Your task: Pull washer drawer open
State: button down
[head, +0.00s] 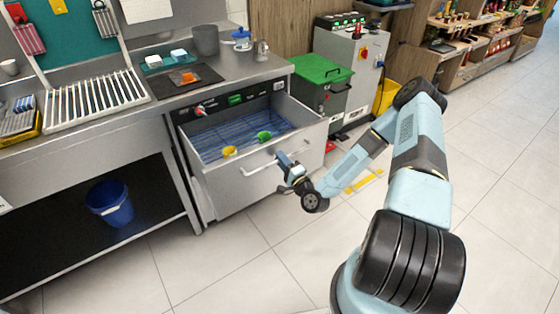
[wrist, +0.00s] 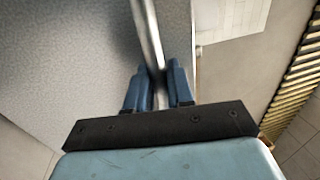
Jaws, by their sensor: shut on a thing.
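The washer drawer (head: 235,176) is pulled out from under the steel counter. Its inside shows a blue rack (head: 225,143) with a yellow cup (head: 229,151) and a green cup (head: 264,136). A bar handle (head: 257,168) runs across the drawer front. My gripper (head: 285,160) is at the right part of the handle. In the wrist view, the blue fingers of my gripper (wrist: 158,88) are shut on the handle (wrist: 148,35), one on each side of the bar.
A blue bucket (head: 110,203) stands on the shelf below the counter at left. A green-lidded bin (head: 321,80) and a grey machine (head: 350,65) stand right of the washer. The tiled floor (head: 225,270) before the drawer is clear.

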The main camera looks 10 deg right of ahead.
jog(key=c, duration=1.2)
grip_release()
jog(key=shift+s+a+f, duration=0.1)
jog(key=shift+f, duration=0.15)
jog(key=shift+o, duration=0.2)
jog(key=shift+r, duration=0.1)
jog(key=v, duration=1.3)
jog(key=shift+s+d, duration=0.2)
jog(key=shift+s, duration=0.15)
jog(key=shift+w, duration=0.1)
